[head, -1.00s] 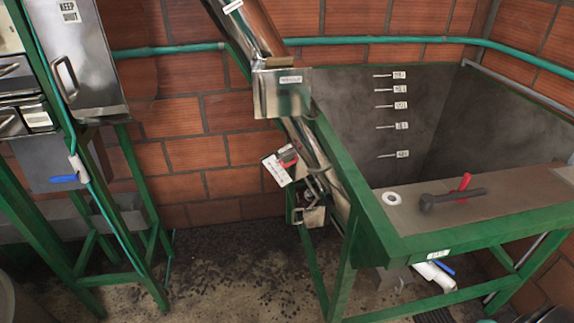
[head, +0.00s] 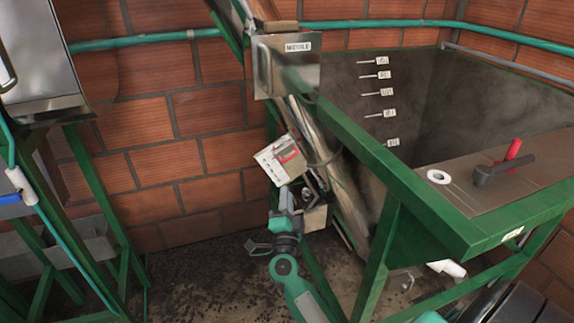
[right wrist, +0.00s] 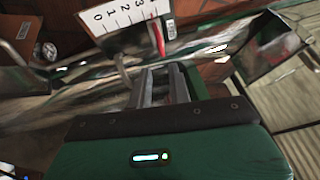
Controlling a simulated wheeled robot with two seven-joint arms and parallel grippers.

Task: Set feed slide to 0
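The feed slide's white scale plate (head: 272,163) hangs tilted on the sloping metal chute in the head view, with a red pointer (head: 288,155) on it. In the right wrist view the scale (right wrist: 118,15) reads 3, 2, 1, 0 from right to left. The red pointer (right wrist: 157,36) there lies to the right of the 3. My right gripper (head: 286,200) is just below the plate, beside the small metal box on the chute. In the right wrist view its two fingers (right wrist: 161,78) stand apart with a gap and nothing clearly held. My left gripper is out of view.
A green stand (head: 85,215) with a metal cabinet is at the left. Brick wall (head: 200,130) lies behind; floor between the stands is open.

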